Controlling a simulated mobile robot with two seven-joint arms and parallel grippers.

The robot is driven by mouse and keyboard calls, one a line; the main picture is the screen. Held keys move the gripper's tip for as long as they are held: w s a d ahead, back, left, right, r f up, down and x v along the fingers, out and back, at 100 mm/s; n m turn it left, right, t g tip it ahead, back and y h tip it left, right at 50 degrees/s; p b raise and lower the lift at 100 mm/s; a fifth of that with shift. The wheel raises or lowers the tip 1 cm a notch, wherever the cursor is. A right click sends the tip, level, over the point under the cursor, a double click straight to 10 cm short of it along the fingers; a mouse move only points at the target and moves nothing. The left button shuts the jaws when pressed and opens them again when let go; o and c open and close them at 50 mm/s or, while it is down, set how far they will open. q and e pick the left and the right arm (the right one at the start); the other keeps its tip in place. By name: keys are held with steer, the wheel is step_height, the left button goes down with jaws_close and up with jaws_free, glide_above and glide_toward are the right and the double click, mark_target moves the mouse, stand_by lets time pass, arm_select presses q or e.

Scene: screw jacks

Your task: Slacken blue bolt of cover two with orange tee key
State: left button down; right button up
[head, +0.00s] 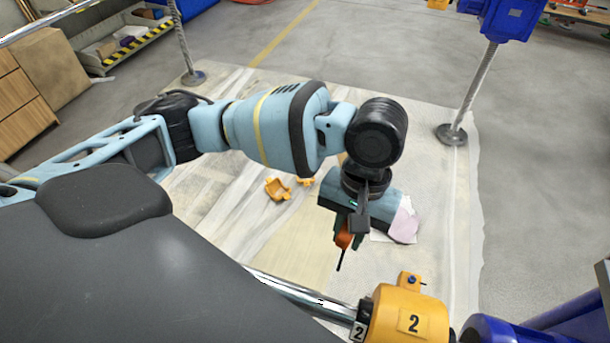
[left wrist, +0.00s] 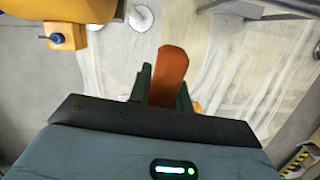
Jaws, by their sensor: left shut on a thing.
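My left gripper (head: 347,226) is shut on the orange tee key (head: 344,240). The key's thin dark shaft points down. In the left wrist view the orange handle (left wrist: 170,75) sits between the two fingers (left wrist: 163,88). The yellow cover marked 2 (head: 405,322) is on the silver shaft at the bottom, below and to the right of the key. The blue bolt (head: 411,279) sits in the lug on top of this cover. It also shows at the upper left of the left wrist view (left wrist: 42,37). The key is apart from the bolt. My right gripper is not in view.
Loose yellow-orange pieces (head: 278,189) lie on the pale floor sheet (head: 255,225). A threaded rod with a round foot (head: 451,134) stands at the right, another (head: 193,78) at the back left. Blue housing (head: 500,332) is at the lower right. Wooden drawers (head: 22,105) stand left.

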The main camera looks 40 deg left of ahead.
arm_select(q)
steer(key=d+r+n+t, duration=0.1)
steer(key=d+r, duration=0.5)
steer(key=r, duration=0.3)
steer(key=d+r+n+t, duration=0.1)
steer(key=d+r, duration=0.5)
steer(key=r, duration=0.3)
step_height(320, 180, down, 7)
steer(key=m, duration=0.9)
steer(key=shift+s+f+m, duration=0.15)
steer(key=shift+s+m, duration=0.15)
steer(key=shift+s, duration=0.05)
steer(key=shift+f, duration=0.5)
